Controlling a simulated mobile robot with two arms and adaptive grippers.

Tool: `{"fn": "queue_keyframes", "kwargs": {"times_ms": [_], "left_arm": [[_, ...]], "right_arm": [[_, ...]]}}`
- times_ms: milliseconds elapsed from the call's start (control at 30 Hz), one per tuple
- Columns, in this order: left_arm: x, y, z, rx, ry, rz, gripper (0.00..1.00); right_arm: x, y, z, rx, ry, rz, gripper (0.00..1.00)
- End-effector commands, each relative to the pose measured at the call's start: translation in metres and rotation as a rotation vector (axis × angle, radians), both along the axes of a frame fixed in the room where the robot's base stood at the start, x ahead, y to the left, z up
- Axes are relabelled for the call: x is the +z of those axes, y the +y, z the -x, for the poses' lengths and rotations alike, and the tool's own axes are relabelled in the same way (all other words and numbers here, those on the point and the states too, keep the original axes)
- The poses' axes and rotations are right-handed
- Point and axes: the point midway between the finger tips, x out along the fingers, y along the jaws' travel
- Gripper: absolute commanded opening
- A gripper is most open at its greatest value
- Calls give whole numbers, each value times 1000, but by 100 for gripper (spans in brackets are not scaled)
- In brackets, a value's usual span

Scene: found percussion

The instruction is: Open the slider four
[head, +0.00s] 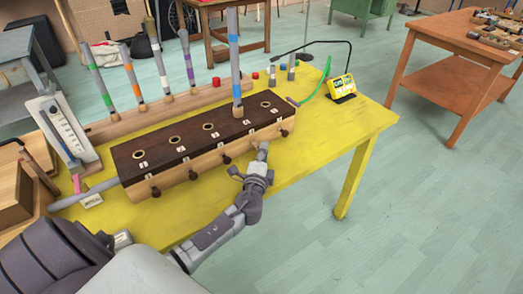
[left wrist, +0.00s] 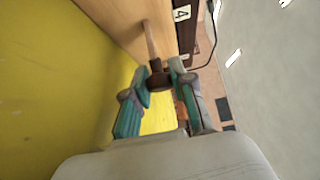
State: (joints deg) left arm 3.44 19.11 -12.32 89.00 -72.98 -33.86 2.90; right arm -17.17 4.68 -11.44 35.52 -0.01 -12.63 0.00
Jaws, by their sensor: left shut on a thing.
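A long wooden box with a dark top (head: 195,143) stands on the yellow table. Its top has a row of numbered holes, and sliders with dark knobs stick out of its front. A grey tube with a blue band (head: 234,60) stands upright in the fourth hole. My left gripper (head: 262,151) is at the front of the box by the fourth slider. In the left wrist view, it is shut on the dark knob of slider four (left wrist: 158,81). The slider's pale wooden rod (left wrist: 151,42) shows between the box and the knob, near the label 4. My right gripper is not in view.
Several banded tubes stand in a wooden rack (head: 120,127) behind the box. A white gauge board (head: 63,132) stands at the left. A yellow display device (head: 341,86) is at the right. The yellow table's (head: 330,137) right part is clear.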

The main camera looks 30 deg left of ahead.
Motion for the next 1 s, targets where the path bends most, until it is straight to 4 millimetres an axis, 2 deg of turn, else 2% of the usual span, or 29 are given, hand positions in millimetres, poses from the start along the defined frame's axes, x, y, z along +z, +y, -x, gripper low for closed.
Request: {"fn": "queue_keyframes", "kwargs": {"times_ms": [33, 100, 467, 567, 800, 1000], "left_arm": [[-1, 0, 0, -1, 2, 0, 26], [-1, 0, 0, 0, 2, 0, 36], [-1, -1, 4, -1, 1, -1, 36], [-2, -6, 15, -1, 2, 1, 36], [-2, -26, 62, -1, 4, 1, 36], [-2, -39, 95, 0, 4, 1, 36]], "right_arm": [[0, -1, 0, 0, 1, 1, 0], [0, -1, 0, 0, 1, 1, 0], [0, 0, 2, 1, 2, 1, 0], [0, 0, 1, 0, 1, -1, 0], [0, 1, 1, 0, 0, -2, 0], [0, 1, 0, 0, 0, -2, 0]]}}
